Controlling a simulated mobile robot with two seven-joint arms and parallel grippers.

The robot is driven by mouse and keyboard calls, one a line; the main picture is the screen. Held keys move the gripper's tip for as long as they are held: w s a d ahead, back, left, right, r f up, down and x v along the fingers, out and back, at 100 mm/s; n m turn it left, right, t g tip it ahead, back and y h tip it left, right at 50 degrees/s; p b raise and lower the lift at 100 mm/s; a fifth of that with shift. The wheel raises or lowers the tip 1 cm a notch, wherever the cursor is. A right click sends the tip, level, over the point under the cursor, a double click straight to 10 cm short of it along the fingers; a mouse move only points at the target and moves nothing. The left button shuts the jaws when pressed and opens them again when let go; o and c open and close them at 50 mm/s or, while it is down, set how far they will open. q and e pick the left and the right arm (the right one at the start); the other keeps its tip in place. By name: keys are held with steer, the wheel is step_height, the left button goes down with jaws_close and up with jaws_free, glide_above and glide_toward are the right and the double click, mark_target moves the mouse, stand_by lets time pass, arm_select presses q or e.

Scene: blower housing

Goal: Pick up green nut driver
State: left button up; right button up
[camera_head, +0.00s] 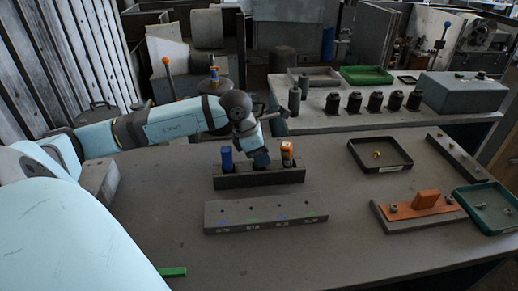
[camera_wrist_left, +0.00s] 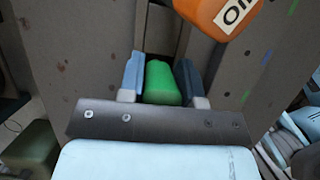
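The green nut driver's handle (camera_wrist_left: 162,84) shows in the left wrist view, between the two blue-padded fingers of my left gripper (camera_wrist_left: 162,75). Whether both pads press on it is too fine to tell. In the head view my left gripper (camera_head: 260,159) points down at the middle of the dark rack (camera_head: 262,179), and it hides the green handle there. A blue-handled driver (camera_head: 227,158) stands upright in the rack to the left. An orange-handled driver (camera_head: 287,152) stands to the right, and it also shows in the left wrist view (camera_wrist_left: 225,12). My right gripper is not in view.
A grey block with coloured labels (camera_head: 265,213) lies in front of the rack. To the right are a dark tray (camera_head: 400,165), an orange part on a plate (camera_head: 428,203) and a green tray (camera_head: 490,215). A second table behind holds several dark cylinders. The table's front middle is clear.

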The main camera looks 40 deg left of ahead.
arm_select(q)
steer(key=shift+c, duration=0.7)
step_height(320, 180, up, 20)
steer(key=p, duration=0.1)
steer(key=o, duration=0.3)
steer(key=c, duration=0.3)
